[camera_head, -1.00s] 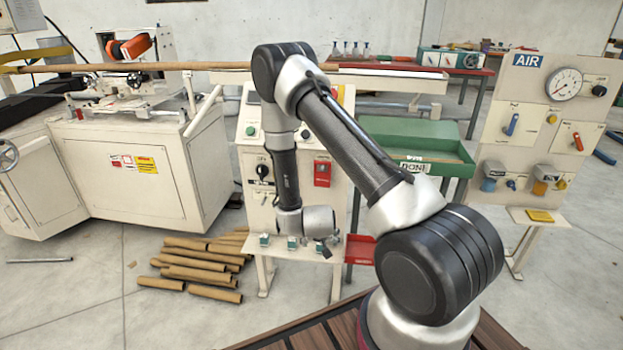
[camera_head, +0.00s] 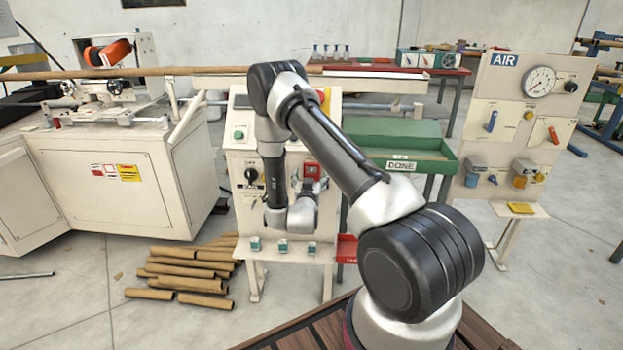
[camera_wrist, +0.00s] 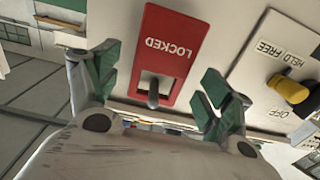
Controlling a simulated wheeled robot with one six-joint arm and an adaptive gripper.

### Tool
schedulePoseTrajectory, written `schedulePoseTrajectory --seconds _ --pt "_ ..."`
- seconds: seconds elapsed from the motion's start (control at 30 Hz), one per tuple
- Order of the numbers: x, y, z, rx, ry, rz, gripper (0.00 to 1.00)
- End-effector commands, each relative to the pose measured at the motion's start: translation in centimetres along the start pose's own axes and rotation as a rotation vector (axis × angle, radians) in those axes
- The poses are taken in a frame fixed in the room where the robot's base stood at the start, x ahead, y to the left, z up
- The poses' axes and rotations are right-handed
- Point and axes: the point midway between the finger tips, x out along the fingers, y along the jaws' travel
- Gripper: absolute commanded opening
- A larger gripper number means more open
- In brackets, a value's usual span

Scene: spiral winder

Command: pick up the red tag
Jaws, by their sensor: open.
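The red tag (camera_head: 312,171) hangs on the front of the cream control cabinet in the head view, partly covered by my gripper (camera_head: 316,187). In the wrist view the red tag (camera_wrist: 174,42) reads LOCKED upside down. My gripper (camera_wrist: 160,88) is open, with one green-padded finger to the left of the tag and the other to the right. Nothing is held, and I see gaps between the pads and the tag.
A yellow-handled switch (camera_wrist: 288,88) marked HELD FREE and OFF sits right of the tag in the wrist view. The green DONE tray (camera_head: 400,165) and the AIR panel (camera_head: 525,130) stand to the right. Cardboard tubes (camera_head: 190,270) lie on the floor to the left.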

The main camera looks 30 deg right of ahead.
Motion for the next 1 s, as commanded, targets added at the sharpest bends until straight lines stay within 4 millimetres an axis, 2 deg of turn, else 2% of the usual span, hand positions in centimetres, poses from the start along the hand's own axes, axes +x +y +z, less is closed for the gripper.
schedulePoseTrajectory --seconds 0.1,0.33,0.6,1.0 --pt "1.04 0.05 0.01 -0.001 -0.001 0.001 0.80" --pt "1.18 0.01 0.02 -0.002 -0.002 0.000 0.80" --pt "1.16 0.02 0.02 -0.001 -0.002 0.000 0.31" --pt "1.17 0.01 -0.49 -0.001 -0.001 0.000 0.30"
